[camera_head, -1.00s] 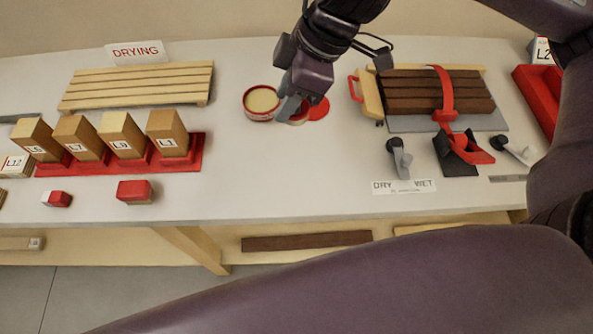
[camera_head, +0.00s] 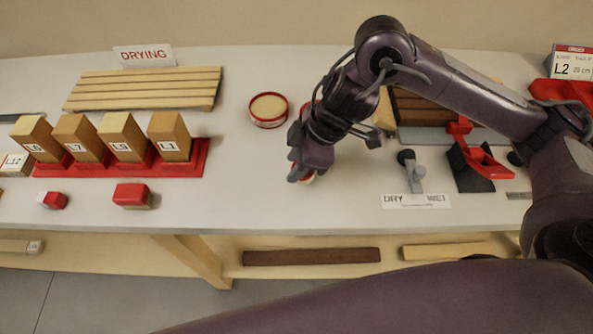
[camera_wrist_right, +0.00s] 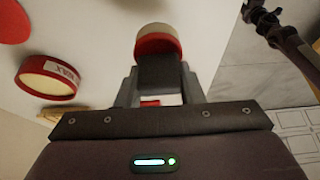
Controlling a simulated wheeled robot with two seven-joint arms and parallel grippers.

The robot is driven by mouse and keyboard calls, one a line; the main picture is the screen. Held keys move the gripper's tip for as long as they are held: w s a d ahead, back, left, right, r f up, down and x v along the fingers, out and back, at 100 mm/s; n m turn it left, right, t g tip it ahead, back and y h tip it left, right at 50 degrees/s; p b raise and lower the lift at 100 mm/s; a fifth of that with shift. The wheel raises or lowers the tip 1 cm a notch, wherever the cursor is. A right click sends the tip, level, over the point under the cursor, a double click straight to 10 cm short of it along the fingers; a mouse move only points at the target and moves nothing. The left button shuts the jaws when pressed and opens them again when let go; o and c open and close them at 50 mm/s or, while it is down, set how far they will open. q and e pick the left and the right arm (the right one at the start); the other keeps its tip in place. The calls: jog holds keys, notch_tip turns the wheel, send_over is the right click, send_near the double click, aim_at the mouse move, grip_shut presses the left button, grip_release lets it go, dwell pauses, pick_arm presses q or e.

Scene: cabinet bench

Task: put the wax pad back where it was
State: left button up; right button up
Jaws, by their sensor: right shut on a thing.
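The wax pad, a small round block with a cream part and a red part, is between the fingers of my right gripper (camera_wrist_right: 158,92) in the right wrist view. In the head view my right gripper (camera_head: 300,172) points down at the table's middle, and a sliver of the wax pad (camera_head: 306,179) shows under it. I cannot tell how far the pad is above the table. The round red wax tin (camera_head: 268,108), with a cream filling, stands behind it to the left; it also shows in the right wrist view (camera_wrist_right: 47,78). A dark arm, likely my left, crosses that view's right corner; its jaws are unclear.
A slatted drying rack (camera_head: 145,88) and a red holder (camera_head: 190,168) with labelled wooden blocks stand left. A red block (camera_head: 132,195) lies in front. The front middle of the table is clear.

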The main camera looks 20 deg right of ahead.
jog(key=shift+f+b, duration=0.4)
jog(key=shift+f, duration=1.25)
jog(key=shift+f, duration=0.1)
jog(key=o, duration=0.9)
jog(key=shift+r, duration=0.2)
jog(key=p+v, duration=0.2)
jog(key=v, duration=1)
jog(key=shift+f, duration=0.1)
jog(key=shift+s, duration=0.1)
